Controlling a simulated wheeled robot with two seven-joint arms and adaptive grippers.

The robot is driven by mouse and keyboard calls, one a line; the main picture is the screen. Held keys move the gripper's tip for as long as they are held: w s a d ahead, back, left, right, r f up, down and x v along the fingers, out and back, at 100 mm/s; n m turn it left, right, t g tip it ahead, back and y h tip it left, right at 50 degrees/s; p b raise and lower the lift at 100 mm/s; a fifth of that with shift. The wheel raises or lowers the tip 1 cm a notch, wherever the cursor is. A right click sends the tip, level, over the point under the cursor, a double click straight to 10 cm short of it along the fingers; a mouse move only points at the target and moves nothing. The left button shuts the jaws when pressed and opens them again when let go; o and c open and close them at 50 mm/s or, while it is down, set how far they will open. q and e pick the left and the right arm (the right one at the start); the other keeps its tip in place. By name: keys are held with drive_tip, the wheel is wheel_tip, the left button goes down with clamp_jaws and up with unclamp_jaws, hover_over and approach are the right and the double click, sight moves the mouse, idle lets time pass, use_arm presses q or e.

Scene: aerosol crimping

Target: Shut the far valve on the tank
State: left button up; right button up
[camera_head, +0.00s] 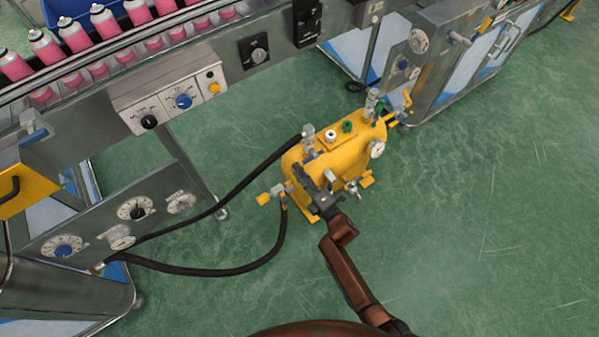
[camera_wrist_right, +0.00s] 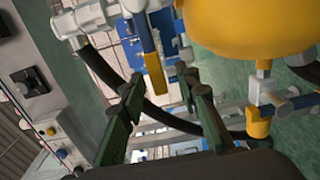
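The yellow tank (camera_head: 347,152) lies on the green floor in the head view; part of it shows at the top right of the wrist view (camera_wrist_right: 245,25). Metal fittings and a green cap (camera_head: 347,127) are on its top. A fitting with a yellow handle (camera_head: 263,199) sits at its left end, and more fittings (camera_head: 371,100) at its far right end. I cannot tell which is the far valve. My right gripper (camera_head: 325,196) is at the tank's near side. In the wrist view it is open (camera_wrist_right: 163,84), with a blue-and-yellow lever (camera_wrist_right: 153,70) beyond its fingertips.
Black hoses (camera_head: 215,271) run from the tank's left end to a metal panel with dials (camera_head: 136,208). A conveyor machine with pink cans (camera_head: 75,36) stands at the upper left. Another machine (camera_head: 455,60) stands at the upper right. Floor at the right is clear.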

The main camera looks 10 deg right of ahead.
drive_tip(key=v, duration=1.2)
drive_tip(key=shift+d, duration=0.1)
